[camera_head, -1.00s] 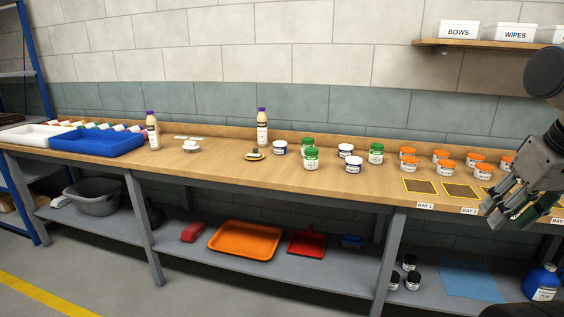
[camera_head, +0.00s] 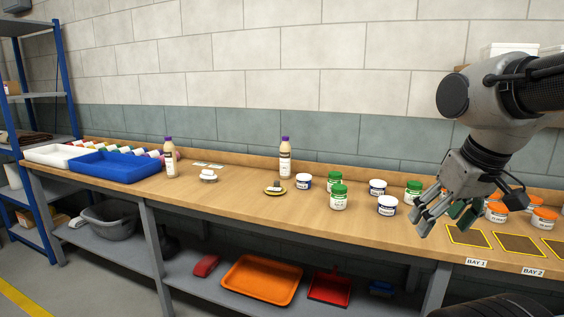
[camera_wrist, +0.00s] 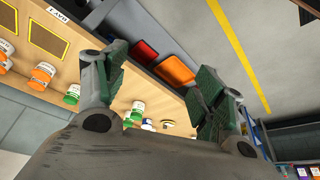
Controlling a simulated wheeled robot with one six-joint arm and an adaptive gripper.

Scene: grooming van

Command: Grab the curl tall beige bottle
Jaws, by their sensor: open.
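Two tall beige bottles with purple caps stand upright on the wooden bench in the head view. One beige bottle (camera_head: 285,160) stands near the back, left of the jars. The other beige bottle (camera_head: 170,160) stands farther left, beside the blue tray. Their labels are too small to read, so I cannot tell which is the curl one. My gripper (camera_head: 437,214) is open and empty above the right part of the bench, well right of both bottles. In the wrist view its fingers (camera_wrist: 160,85) are spread apart with nothing between them.
Green-lidded jars (camera_head: 338,197) and white-and-blue jars (camera_head: 387,205) stand between my gripper and the bottles. Orange-lidded jars (camera_head: 543,219) stand at right behind yellow-edged bay mats (camera_head: 468,237). A small round dish (camera_head: 275,190) lies before the nearer bottle.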

